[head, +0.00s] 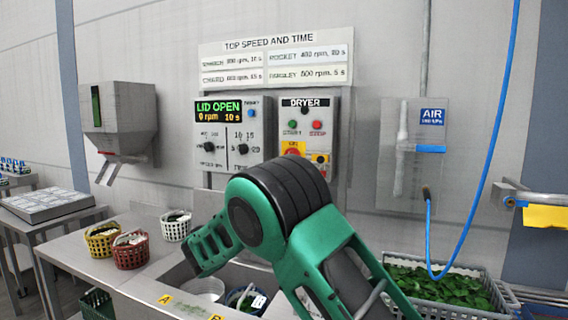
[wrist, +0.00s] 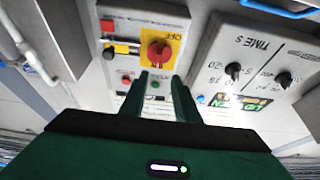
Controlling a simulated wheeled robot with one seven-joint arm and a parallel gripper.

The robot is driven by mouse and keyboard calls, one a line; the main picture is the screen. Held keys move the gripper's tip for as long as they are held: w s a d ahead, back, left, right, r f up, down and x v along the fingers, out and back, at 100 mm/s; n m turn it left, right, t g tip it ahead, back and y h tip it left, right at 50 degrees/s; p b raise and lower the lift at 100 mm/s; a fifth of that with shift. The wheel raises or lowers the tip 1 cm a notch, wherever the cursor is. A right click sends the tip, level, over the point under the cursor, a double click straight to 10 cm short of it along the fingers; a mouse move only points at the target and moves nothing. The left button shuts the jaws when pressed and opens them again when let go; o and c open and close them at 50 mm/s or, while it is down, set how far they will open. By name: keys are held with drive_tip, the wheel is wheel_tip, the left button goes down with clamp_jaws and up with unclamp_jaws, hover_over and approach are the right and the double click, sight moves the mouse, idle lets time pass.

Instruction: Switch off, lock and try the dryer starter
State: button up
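The dryer starter (head: 325,112) is a grey wall box labelled DRYER, with a green START button (head: 292,125) and a red STOP button (head: 316,125). In the wrist view, which is upside down, its red rotary switch (wrist: 158,53) sits on a yellow plate; an OFF mark shows beside it. I cannot tell the knob's setting. A black item with a yellow part (wrist: 122,48) and a small red piece (wrist: 107,25) are beside the switch. My gripper (wrist: 160,77) is open and empty, its fingers pointing at the switch and apparently short of it.
A control box (head: 228,130) reading LID OPEN, 0 rpm is left of the starter. Small baskets (head: 130,255) stand on the counter. A crate of greens (head: 490,272) is at right. A blue air hose (head: 497,140) hangs at right.

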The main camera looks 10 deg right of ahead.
drive_tip(key=x, duration=1)
drive_tip(key=shift+d, duration=0.2)
drive_tip(key=shift+w, duration=0.1)
drive_tip(key=shift+c, duration=0.4)
